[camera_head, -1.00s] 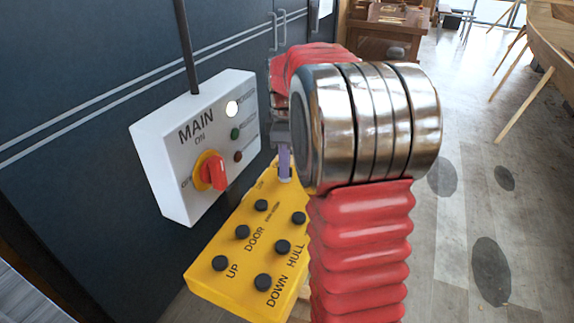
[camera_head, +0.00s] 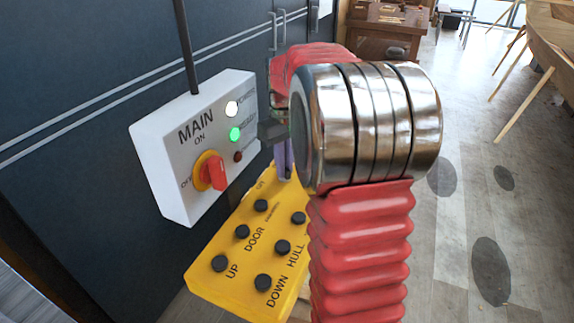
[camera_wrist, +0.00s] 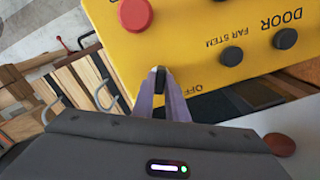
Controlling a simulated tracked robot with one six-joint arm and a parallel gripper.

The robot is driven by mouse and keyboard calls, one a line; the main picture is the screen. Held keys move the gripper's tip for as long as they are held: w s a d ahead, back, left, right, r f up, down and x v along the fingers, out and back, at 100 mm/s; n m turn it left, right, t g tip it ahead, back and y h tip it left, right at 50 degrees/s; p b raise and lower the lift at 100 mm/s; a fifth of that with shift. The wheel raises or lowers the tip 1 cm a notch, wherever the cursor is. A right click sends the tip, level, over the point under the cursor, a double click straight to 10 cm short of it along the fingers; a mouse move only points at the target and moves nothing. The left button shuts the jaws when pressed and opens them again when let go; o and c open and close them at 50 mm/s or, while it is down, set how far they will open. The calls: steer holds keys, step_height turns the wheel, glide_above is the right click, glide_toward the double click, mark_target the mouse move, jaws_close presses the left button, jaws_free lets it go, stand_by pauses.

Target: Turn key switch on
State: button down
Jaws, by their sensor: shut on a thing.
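The key switch shows in the wrist view as a small black key (camera_wrist: 160,77) at the edge of the yellow control box, close to an "OFF" label. My gripper (camera_wrist: 163,97) is shut on it, with the two pale purple fingers either side. In the head view my gripper (camera_head: 284,172) reaches the far end of the yellow box (camera_head: 215,285); the key is hidden there behind my fingers and arm. An "ON" label shows beside the fingertips.
A white MAIN box (camera_head: 170,135) with a red rotary handle (camera_head: 216,174) stands left of my gripper. Its white lamp (camera_head: 232,108) and green lamp (camera_head: 235,134) are lit. Black buttons cover the yellow box, and a red button (camera_wrist: 135,14) is near the key.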

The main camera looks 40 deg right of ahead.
steer(key=shift+s+f+m, duration=0.1)
steer(key=shift+s+m, duration=0.05)
steer(key=shift+m, duration=0.15)
steer(key=c, duration=1.8)
jaws_free()
steer(key=shift+o, duration=0.2)
step_height(320, 180, up, 14)
steer(key=shift+f, duration=0.15)
